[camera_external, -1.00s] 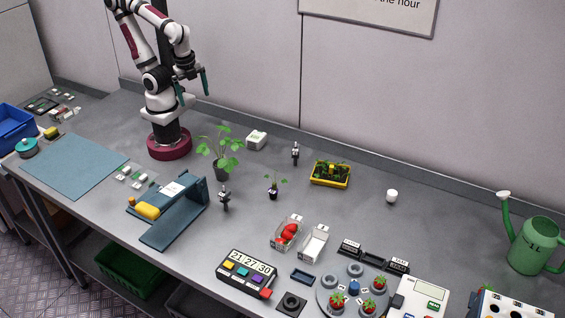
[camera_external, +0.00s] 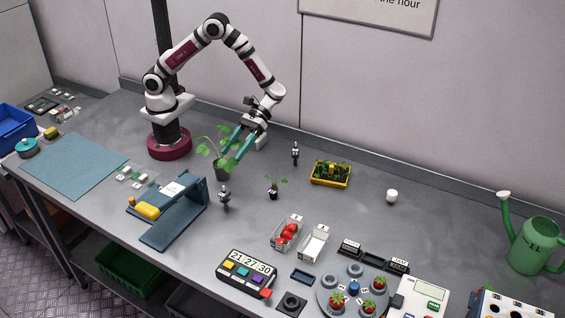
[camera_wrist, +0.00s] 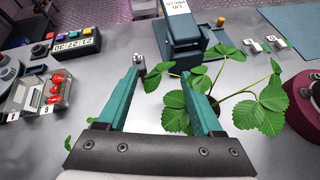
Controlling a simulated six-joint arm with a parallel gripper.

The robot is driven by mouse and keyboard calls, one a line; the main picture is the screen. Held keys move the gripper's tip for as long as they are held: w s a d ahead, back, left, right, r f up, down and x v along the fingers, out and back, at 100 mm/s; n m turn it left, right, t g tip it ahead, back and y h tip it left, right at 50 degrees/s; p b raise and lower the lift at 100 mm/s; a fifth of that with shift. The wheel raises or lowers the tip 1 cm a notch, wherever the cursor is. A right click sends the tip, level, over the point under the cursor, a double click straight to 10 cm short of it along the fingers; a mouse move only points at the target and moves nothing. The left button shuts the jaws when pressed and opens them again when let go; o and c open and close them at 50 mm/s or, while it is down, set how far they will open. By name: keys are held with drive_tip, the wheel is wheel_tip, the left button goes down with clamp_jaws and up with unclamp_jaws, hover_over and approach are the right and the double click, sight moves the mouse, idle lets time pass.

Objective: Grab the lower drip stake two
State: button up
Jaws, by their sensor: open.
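Two small dark-and-silver upright pieces that look like drip stakes stand on the bench. The lower stake (camera_external: 224,197) is at the right of the teal stand; the other stake (camera_external: 295,153) is further back, near the wall. Their labels are too small to read. In the wrist view one stake (camera_wrist: 139,62) shows just beyond the left fingertip. My gripper (camera_external: 231,150) is open and empty, pointing down and forward beside the leafy potted plant, above and behind the lower stake. The wrist view shows its teal fingers (camera_wrist: 160,75) spread apart, with leaves behind and around the right finger.
The leafy plant (camera_external: 222,168) stands close to my fingers. The teal stand (camera_external: 175,220) is left of the lower stake. A small seedling pot (camera_external: 272,194) stands to its right. A berry punnet (camera_external: 286,236) and timer box (camera_external: 246,270) are further forward.

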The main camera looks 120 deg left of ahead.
sight(221, 200)
drive_tip(key=w+d+f+n, duration=0.1)
drive_tip(key=d+f, duration=0.2)
drive_tip(key=d, duration=0.1)
drive_tip(key=d+f+n+t+h, duration=0.1)
drive_tip(key=d+f, duration=0.2)
drive_tip(key=d, duration=0.2)
drive_tip(key=w+d+f+n, duration=0.1)
drive_tip(key=d+f, duration=0.3)
drive_tip(key=shift+w+d+t+h, duration=0.3)
clamp_jaws()
